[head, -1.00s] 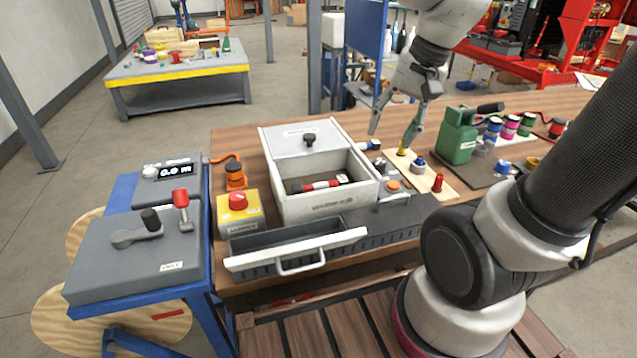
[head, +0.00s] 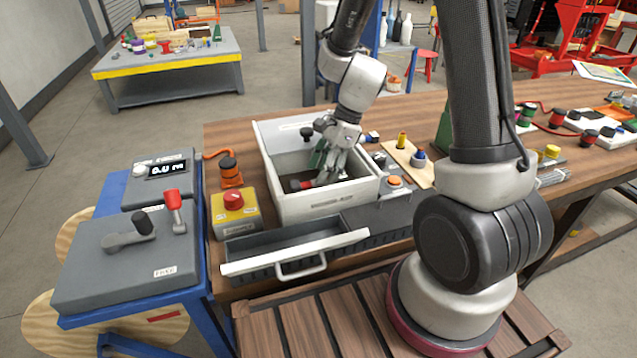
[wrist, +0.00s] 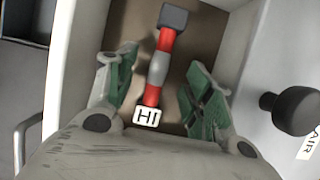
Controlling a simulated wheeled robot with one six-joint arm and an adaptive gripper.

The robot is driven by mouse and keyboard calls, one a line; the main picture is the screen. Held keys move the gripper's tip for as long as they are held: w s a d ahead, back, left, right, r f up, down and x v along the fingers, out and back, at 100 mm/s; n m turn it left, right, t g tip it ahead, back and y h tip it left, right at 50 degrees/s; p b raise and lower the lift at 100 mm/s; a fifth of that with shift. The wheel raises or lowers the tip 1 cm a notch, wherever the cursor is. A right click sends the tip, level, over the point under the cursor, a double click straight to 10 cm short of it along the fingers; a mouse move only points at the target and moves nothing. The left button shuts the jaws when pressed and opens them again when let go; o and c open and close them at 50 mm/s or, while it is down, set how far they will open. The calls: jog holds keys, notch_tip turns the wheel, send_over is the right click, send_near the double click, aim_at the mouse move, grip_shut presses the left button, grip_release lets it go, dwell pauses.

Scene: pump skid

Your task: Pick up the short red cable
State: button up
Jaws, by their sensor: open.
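A short red piece with a grey middle band, a dark end and a white "HI" tag (wrist: 163,62) lies on the floor of the white box; I take it to be the short red cable. In the head view only its red and dark end (head: 299,185) shows beside my fingers. My gripper (wrist: 158,72) is open, with its green-padded fingers on either side of the piece and apart from it. In the head view my gripper (head: 326,168) reaches down into the white box (head: 322,205). How high the fingertips are above the floor is unclear.
The box walls stand close around my fingers. A black knob (wrist: 296,110) is right of the box in the wrist view. An open drawer (head: 295,255) juts out in front. A yellow button box (head: 235,212) stands left, and a board with pegs (head: 408,160) right.

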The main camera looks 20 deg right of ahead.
jog(key=shift+x, duration=1.1)
jog(key=shift+f, duration=0.3)
jog(key=c, duration=1.1)
